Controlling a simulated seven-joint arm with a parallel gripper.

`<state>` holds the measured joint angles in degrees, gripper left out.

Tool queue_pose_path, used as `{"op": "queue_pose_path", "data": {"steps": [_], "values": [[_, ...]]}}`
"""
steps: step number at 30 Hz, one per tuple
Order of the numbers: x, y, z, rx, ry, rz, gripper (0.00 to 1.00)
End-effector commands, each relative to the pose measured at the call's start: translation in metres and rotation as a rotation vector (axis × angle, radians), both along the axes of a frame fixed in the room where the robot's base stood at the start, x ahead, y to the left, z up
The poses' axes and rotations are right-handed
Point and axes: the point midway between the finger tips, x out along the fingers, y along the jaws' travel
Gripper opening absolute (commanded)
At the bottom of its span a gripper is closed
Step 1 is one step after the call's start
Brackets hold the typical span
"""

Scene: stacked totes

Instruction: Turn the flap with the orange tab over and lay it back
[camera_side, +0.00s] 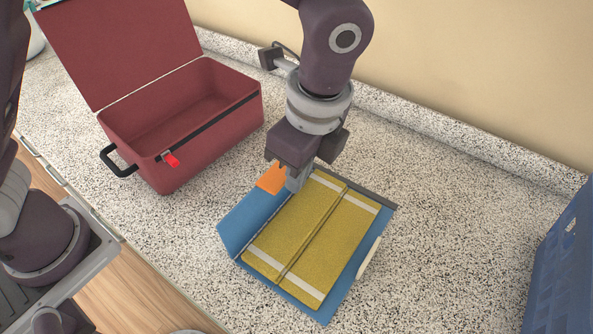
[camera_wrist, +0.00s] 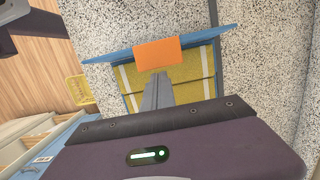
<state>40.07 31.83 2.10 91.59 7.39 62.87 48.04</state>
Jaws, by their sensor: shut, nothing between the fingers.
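A shallow blue case (camera_side: 338,300) lies on the counter with a yellow, white-striped folded piece (camera_side: 320,235) inside. Its blue flap (camera_side: 240,222) stands raised along the left side, folded up from its hinge. The orange tab (camera_side: 270,180) is at the flap's far upper end. In the wrist view the flap (camera_wrist: 110,55) looks thin, almost edge-on, with the orange tab (camera_wrist: 158,54) across it. My gripper (camera_side: 293,186) is shut and empty, just right of the tab and above the yellow piece. I cannot tell whether the fingers touch the flap.
An open maroon case (camera_side: 233,97) with a raised lid, black handle and red latch stands at the left back. A blue crate (camera_side: 562,270) is at the right edge. The wall rises behind. Speckled counter right of the blue case is clear.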

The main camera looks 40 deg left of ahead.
Motion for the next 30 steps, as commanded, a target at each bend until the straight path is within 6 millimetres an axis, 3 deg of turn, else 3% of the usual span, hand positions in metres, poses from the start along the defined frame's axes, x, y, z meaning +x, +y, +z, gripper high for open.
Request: {"op": "queue_pose_path", "data": {"steps": [16,30], "values": [[0.000,0.007,0.002,-0.035,-0.001,0.003,0.00],[0.000,0.059,0.007,-0.391,0.000,0.015,0.00]]}}
